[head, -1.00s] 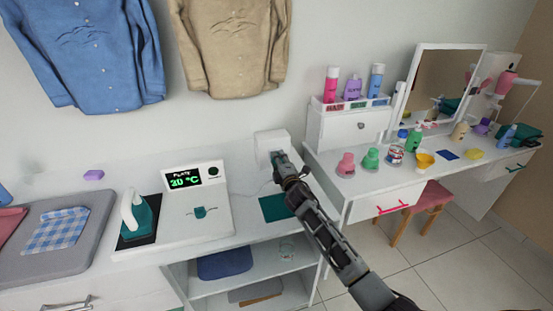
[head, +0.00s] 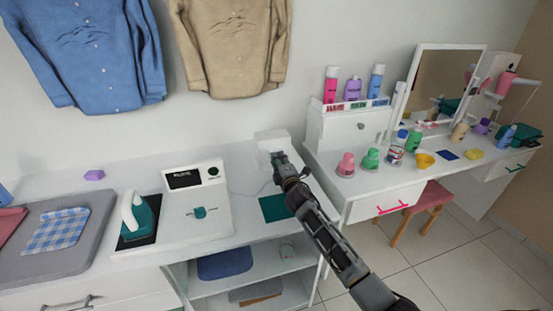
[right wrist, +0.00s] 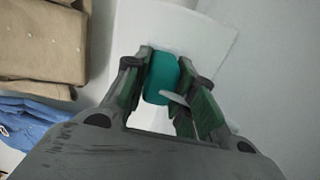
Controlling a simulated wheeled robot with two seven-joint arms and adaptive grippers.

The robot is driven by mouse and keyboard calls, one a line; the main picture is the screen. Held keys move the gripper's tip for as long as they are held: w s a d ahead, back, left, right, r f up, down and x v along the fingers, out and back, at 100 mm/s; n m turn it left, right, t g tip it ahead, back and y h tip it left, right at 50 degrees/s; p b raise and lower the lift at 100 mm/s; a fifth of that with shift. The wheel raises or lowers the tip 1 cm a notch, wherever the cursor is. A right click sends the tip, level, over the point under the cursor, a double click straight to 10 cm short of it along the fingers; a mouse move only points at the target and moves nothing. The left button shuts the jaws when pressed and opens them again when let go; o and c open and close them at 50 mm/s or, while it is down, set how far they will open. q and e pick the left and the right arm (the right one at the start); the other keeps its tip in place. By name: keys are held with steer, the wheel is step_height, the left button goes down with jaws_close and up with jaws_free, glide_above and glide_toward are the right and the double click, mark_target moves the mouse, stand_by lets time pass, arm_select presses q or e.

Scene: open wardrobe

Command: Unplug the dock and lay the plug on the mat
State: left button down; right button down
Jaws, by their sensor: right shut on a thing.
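My right gripper (head: 278,158) is shut on the teal plug (right wrist: 161,76). It holds the plug close in front of the white socket box (head: 271,141) at the wall. I cannot tell whether the plug's pins are still inside the box. The dark teal mat (head: 274,207) lies flat and empty on the counter, below and in front of the gripper. The white dock (head: 223,226) stands left of the mat, with a dark display (head: 184,179) showing only faint text. A teal iron (head: 140,216) stands at its left side. My left gripper is not in view.
A grey ironing pad (head: 92,249) with folded cloths lies at the left. Shirts hang on the wall above. A vanity (head: 381,205) with bottles and a mirror stands at the right. The counter around the mat is mostly clear.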

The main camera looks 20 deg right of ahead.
steer(key=shift+s, duration=0.3)
steer(key=shift+s, duration=0.15)
stand_by(1.0)
steer(key=shift+s+p, duration=0.5)
steer(key=shift+s, duration=0.3)
stand_by(0.8)
steer(key=shift+s+d+p, duration=0.1)
steer(key=shift+s+p, duration=0.45)
steer(key=shift+s, duration=1.25)
steer(key=shift+r, duration=0.15)
